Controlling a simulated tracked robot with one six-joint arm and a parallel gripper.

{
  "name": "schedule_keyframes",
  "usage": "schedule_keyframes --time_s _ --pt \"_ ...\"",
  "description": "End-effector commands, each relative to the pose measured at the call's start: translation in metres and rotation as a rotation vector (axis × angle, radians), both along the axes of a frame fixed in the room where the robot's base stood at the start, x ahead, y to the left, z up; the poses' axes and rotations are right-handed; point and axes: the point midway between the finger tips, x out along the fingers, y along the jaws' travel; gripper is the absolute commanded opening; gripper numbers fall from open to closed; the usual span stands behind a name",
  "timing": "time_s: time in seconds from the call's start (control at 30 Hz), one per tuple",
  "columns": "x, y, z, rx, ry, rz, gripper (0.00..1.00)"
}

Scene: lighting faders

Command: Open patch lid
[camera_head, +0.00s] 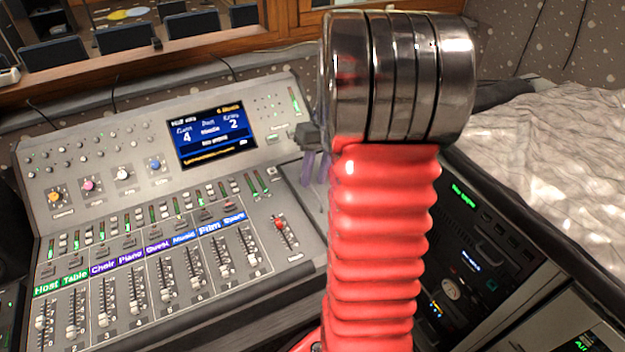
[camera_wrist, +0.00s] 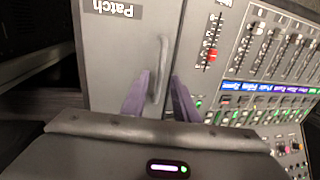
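The patch lid (camera_wrist: 115,55) is a flat grey panel marked "Patch", upside down in the wrist view. It looks closed, level with the console face. Its grey bar handle (camera_wrist: 163,55) stands along the lid's right edge. My gripper (camera_wrist: 160,82) has two purple fingers, one on each side of the handle's near end, with a gap between them. The left finger looks close to the bar; I cannot tell if it touches. In the head view my gripper (camera_head: 316,167) is at the console's right side, and my red arm hides most of the lid.
The mixing console (camera_head: 180,190) has several faders, knobs and a lit screen (camera_head: 212,135). A red-capped fader (camera_wrist: 212,55) lies just right of the lid. A rack of equipment (camera_head: 465,265) stands right of my arm. Crumpled pale cloth (camera_head: 560,150) lies behind it.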

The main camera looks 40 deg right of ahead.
Motion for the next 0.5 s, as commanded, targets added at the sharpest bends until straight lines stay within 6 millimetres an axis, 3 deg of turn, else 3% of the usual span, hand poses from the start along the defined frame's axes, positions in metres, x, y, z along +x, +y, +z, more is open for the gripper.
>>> schedule_keyframes --time_s 0.2,0.5 --pt "0.001 0.003 -0.016 0.000 0.001 0.000 0.27" --pt "0.001 0.003 -0.017 0.000 0.000 0.000 0.27"
